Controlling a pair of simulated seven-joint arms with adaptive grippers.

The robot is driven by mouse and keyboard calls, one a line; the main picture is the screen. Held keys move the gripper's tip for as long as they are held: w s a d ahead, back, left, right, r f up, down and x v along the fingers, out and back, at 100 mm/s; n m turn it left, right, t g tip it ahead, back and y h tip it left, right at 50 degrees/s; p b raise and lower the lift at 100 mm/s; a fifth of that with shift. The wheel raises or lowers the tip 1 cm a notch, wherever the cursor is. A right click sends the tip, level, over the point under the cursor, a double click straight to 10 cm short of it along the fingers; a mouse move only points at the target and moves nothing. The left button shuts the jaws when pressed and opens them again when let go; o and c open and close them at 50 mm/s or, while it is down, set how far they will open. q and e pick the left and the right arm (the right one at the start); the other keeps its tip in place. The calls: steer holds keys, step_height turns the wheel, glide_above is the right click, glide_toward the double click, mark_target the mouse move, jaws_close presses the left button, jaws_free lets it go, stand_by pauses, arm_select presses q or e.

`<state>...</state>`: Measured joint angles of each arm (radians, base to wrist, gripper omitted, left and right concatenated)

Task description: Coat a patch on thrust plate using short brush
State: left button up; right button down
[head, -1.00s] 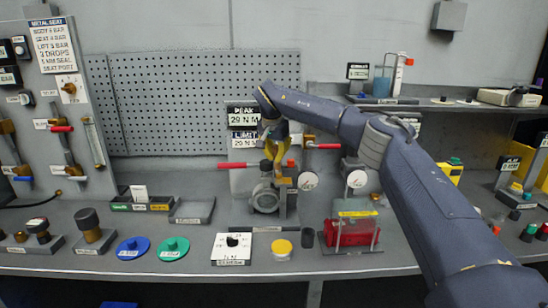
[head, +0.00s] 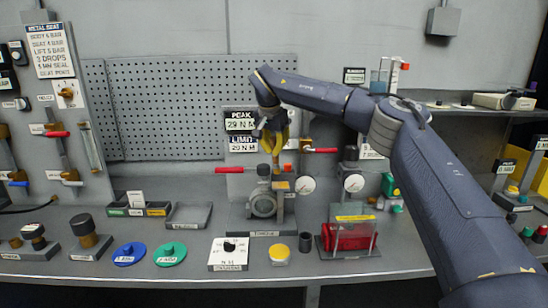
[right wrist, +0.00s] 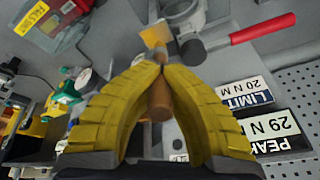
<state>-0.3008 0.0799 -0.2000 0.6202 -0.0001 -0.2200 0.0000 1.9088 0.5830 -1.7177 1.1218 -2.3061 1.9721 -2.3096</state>
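My right gripper (head: 276,152) is above the grey valve assembly on the bench, pointing down. In the right wrist view its yellow fingers (right wrist: 160,68) are closed around the brown handle of the short brush (right wrist: 158,102). The brush's flat orange end (right wrist: 155,35) points away past the fingertips, over the valve assembly (head: 262,205). The valve has a red lever and small gauges beside it. I cannot clearly pick out the thrust plate or any coated patch. Whether the brush touches anything is unclear. My left gripper is not in view.
A yellow-topped pot (head: 279,248) and a dark cup (head: 305,242) stand in front of the valve. Blue (head: 129,254) and green (head: 170,254) discs lie at the front left.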

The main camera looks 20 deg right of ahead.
steer(key=shift+r, duration=1.2)
